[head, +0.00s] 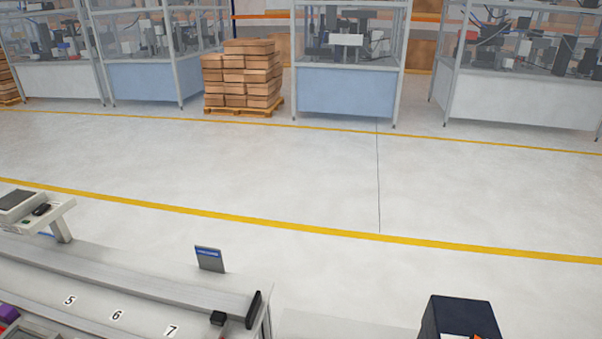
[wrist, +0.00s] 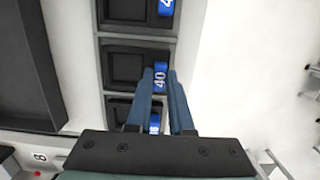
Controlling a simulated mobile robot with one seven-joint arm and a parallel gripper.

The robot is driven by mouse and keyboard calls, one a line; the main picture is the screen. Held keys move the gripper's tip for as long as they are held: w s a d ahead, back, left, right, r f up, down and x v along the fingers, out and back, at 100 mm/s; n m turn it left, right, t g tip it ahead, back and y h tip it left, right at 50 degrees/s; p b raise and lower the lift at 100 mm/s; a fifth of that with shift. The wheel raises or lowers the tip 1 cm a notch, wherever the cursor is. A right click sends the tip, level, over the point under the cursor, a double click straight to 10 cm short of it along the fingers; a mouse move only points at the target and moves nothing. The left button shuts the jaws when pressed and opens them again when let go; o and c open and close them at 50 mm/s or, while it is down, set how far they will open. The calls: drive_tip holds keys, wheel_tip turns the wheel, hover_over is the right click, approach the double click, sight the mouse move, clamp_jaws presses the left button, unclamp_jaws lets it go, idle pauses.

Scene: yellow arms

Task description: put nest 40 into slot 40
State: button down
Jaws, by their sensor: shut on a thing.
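Nest 40 (wrist: 127,68) is a black square frame with a recessed middle and a blue tab (wrist: 160,80) marked 40 on its right side, in the wrist view. My gripper (wrist: 163,73) is shut on this blue tab, its two blue-grey fingers coming up from below. The nest lies in line between two similar black nests. Slot 40 itself is not distinguishable beneath it, and I cannot tell whether the nest is fully seated or slightly raised. Neither the gripper nor nest 40 shows clearly in the head view.
Similar nests with blue tabs lie above (wrist: 135,10) and below (wrist: 120,110), close to nest 40. A dark tray (wrist: 25,70) is at left. In the head view, a bench (head: 140,290) numbered 5, 6, 7 is at lower left; open floor (head: 300,175) lies beyond.

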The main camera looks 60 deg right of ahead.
drive_tip(key=shift+f, duration=0.15)
drive_tip(key=c, duration=0.7)
unclamp_jaws()
drive_tip(key=shift+c, duration=0.2)
wheel_tip(320, 180, up, 13)
drive_tip(key=w+b, duration=0.1)
drive_tip(key=shift+w+a, duration=0.2)
drive_tip(key=shift+a, duration=0.15)
drive_tip(key=shift+f, duration=0.1)
